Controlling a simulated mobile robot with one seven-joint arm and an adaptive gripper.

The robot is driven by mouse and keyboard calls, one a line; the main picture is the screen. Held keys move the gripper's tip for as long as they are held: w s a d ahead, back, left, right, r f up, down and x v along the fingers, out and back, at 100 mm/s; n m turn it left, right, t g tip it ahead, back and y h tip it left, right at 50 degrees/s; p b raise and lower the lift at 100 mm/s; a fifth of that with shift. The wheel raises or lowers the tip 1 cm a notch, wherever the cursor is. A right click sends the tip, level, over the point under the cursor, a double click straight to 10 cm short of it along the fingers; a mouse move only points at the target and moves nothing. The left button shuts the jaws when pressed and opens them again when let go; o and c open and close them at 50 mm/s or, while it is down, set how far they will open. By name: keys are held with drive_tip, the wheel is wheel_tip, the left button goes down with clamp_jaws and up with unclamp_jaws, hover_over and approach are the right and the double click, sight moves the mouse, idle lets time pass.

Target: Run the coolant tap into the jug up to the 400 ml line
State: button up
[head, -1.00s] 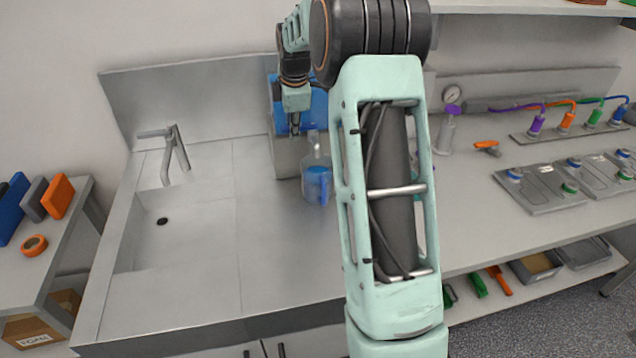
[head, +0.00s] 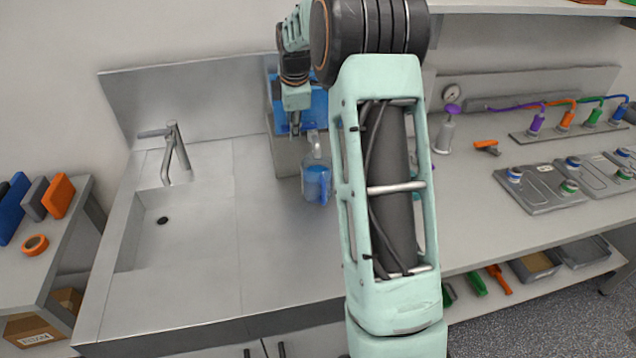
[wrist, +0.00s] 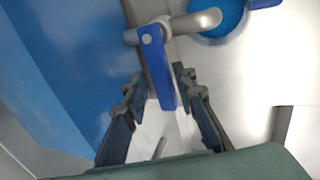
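The jug (head: 316,184) stands upright on the counter under the coolant tap's spout (head: 315,147) and has blue liquid in it. The level against the 400 ml line is too small to read. In the wrist view the spout (wrist: 196,21) reaches over the jug (wrist: 222,30), whose blue contents show at the top right. The tap's blue lever (wrist: 155,65) hangs between the fingers of my gripper (wrist: 158,82). The fingers are apart, with gaps beside the lever. In the head view my gripper (head: 295,128) is in front of the blue-fronted dispenser (head: 283,155), left of the spout.
A steel sink (head: 185,235) with its own faucet (head: 175,152) is at the left. My arm hides part of the middle counter.

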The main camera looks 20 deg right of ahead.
drive_tip(key=p+v, duration=0.4)
drive_tip(key=v, duration=0.4)
drive_tip(key=shift+w, duration=0.15)
